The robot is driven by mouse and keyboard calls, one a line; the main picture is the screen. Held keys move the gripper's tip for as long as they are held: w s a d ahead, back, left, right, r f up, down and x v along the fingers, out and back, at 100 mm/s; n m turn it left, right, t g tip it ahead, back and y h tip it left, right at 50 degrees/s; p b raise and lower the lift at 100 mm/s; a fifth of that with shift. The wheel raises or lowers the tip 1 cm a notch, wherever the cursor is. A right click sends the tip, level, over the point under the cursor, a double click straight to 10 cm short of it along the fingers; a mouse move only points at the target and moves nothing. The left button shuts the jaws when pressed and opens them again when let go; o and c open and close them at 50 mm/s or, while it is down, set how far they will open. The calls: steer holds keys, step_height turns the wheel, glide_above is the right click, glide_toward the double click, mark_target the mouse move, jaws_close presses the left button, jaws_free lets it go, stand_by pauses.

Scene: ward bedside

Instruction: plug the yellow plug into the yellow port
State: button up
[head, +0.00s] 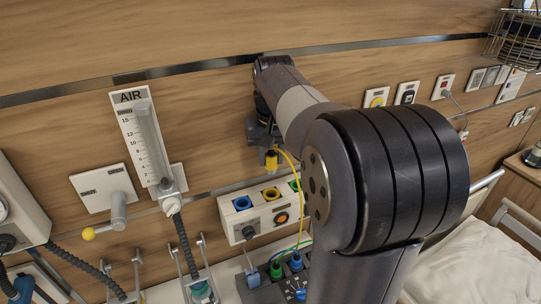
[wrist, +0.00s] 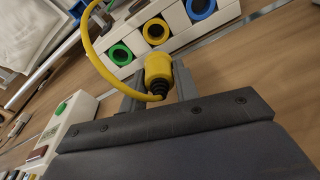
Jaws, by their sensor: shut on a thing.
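The yellow plug (head: 271,160) is held by my gripper (head: 263,142), which is shut on it. In the head view it is above the port box, apart from the yellow port (head: 271,194). In the wrist view the plug (wrist: 158,70) sits between the two fingers (wrist: 158,82), its front end towards the yellow port (wrist: 156,31), with a small visible gap. A yellow cable (wrist: 93,45) loops from the plug's rear. The yellow port lies between the blue port (head: 242,204) and the green port (head: 294,185), on a white box (head: 233,221).
Below the box stands a dark holder (head: 263,291) with green and blue plugs. An AIR flowmeter (head: 149,140) is on the wall to the left. My arm hides part of the box's right side. A bed (head: 480,262) is at the right.

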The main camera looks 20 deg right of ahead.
mark_target(271, 174)
steer(key=shift+f+b, duration=2.5)
steer(key=shift+f, duration=0.4)
steer(key=shift+s+f+p, duration=0.1)
steer(key=shift+f+p, duration=0.15)
steer(key=shift+p, duration=0.3)
steer(key=shift+f+b, duration=0.3)
steer(key=shift+f, duration=0.85)
stand_by(2.5)
steer(key=o, duration=1)
steer(key=shift+o, duration=0.2)
